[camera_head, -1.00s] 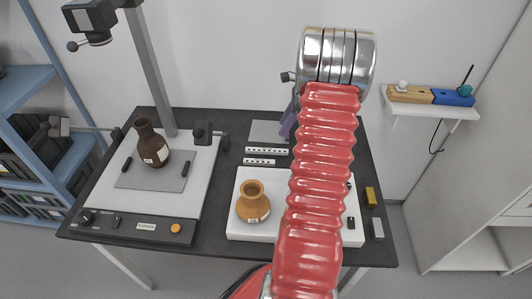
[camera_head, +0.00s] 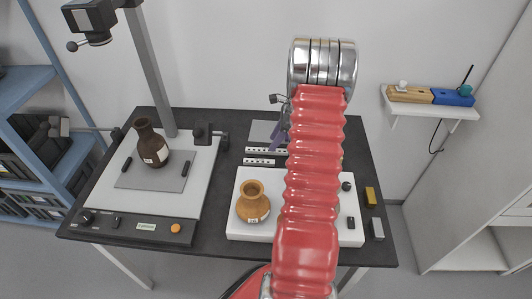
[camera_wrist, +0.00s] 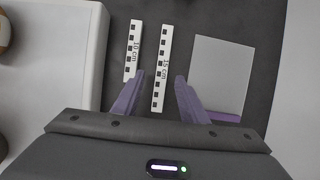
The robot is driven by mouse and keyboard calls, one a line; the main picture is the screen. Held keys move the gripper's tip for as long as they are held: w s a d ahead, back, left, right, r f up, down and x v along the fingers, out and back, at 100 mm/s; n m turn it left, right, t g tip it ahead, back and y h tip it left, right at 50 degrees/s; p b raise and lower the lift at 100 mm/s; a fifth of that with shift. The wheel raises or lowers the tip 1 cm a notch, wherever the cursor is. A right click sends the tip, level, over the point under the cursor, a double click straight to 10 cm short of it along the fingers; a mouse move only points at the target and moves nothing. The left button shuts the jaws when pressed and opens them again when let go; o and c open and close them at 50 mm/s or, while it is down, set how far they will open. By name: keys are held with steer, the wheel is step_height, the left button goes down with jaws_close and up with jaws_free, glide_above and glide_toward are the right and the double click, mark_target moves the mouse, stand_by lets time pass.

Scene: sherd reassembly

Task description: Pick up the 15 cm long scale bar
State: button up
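The 15 cm scale bar (camera_wrist: 162,62) is a thin white strip with black marks, flat on the dark table. In the wrist view it runs between the two purple fingers of my gripper (camera_wrist: 160,78), which are open and empty. In the head view the bar (camera_head: 262,150) is the longer of two strips, and my gripper (camera_head: 281,133) is just beyond its right end, largely hidden by my arm. The shorter 10 cm bar (camera_wrist: 134,48) lies left of the 15 cm bar, with its lower end close to the left finger; it also shows in the head view (camera_head: 258,162).
A grey card (camera_wrist: 222,68) lies right of the bars in the wrist view. A white tray (camera_head: 245,226) with a tan pot (camera_head: 253,205) is nearer me. A stand with a dark vase (camera_head: 151,146) is at left.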

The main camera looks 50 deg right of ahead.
mark_target(267, 150)
steer(key=shift+w+x, duration=0.1)
steer(key=shift+x, duration=1.2)
steer(key=shift+w+x, duration=0.15)
steer(key=shift+x, duration=1.15)
steer(key=shift+r, duration=0.1)
steer(key=shift+c, duration=0.4)
jaws_close()
